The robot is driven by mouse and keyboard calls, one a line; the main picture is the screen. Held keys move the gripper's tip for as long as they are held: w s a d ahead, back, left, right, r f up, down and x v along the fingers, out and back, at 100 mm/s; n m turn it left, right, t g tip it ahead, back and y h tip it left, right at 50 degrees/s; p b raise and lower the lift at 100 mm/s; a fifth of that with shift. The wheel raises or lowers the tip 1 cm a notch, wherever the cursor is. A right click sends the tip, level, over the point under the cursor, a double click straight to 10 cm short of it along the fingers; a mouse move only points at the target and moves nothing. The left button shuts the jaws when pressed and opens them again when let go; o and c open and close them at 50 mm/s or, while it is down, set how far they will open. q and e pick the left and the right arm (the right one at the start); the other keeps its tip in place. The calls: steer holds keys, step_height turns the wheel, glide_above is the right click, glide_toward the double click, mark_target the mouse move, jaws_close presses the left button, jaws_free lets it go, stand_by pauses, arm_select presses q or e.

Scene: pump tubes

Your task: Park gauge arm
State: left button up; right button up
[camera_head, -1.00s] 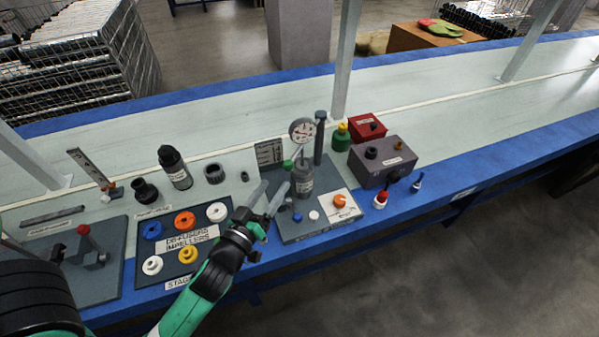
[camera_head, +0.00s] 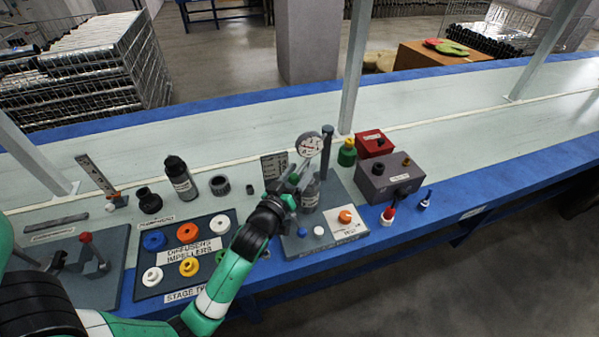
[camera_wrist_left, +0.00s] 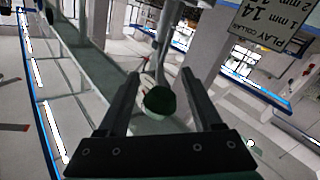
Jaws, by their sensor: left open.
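The round white dial gauge (camera_head: 309,145) is held up beside a dark upright post (camera_head: 327,150) on the grey fixture plate (camera_head: 290,244). A grey cylinder (camera_head: 311,194) stands below the dial. My left gripper (camera_head: 295,173) is raised over the plate, just left of and below the dial, and hides part of the gauge arm. In the left wrist view, its two fingers (camera_wrist_left: 160,74) are apart. A dark green round knob (camera_wrist_left: 159,100) shows between them, and I cannot tell whether either finger touches it. My right gripper is not in view.
A dark label plate (camera_head: 274,165) stands behind the gripper. The impeller tray (camera_head: 230,262) lies left of the fixture. A grey box (camera_head: 388,178), a red box (camera_head: 373,143) and a green bottle (camera_head: 347,153) stand to the right. The conveyor surface behind (camera_head: 230,130) is clear.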

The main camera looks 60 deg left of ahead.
arm_select(q)
jaws_close()
stand_by(1.4)
